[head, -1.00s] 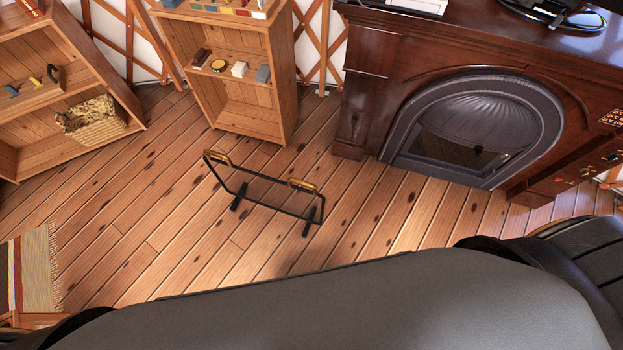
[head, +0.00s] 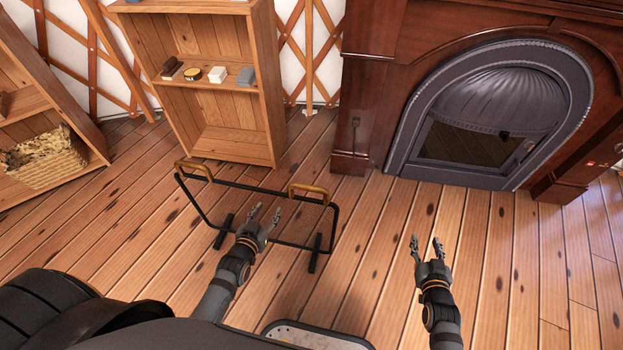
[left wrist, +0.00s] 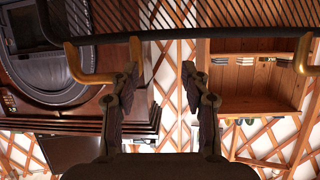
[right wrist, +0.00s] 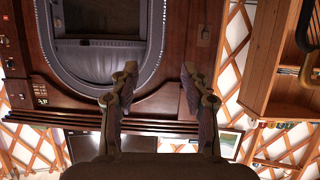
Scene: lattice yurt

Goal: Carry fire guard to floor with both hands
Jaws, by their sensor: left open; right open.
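The fire guard (head: 262,186) stands upright on the wooden floor, a black frame with feet and two brass handles on its top bar. In the head view the left handle (head: 193,170) and the right handle (head: 308,190) are both clear. My left gripper (head: 264,213) is open and empty, in front of the guard between the two handles. The left wrist view shows the guard's bar (left wrist: 200,34) and a handle (left wrist: 105,78) beside the open fingers. My right gripper (head: 426,240) is open and empty, right of the guard and apart from it. A handle (right wrist: 308,70) shows at the right wrist view's edge.
A wooden shelf (head: 232,150) stands close behind the guard. The fireplace (head: 485,115) is at the right. A woven basket (head: 45,160) sits in another shelf at the left. The floor (head: 375,260) between the guard and fireplace is clear.

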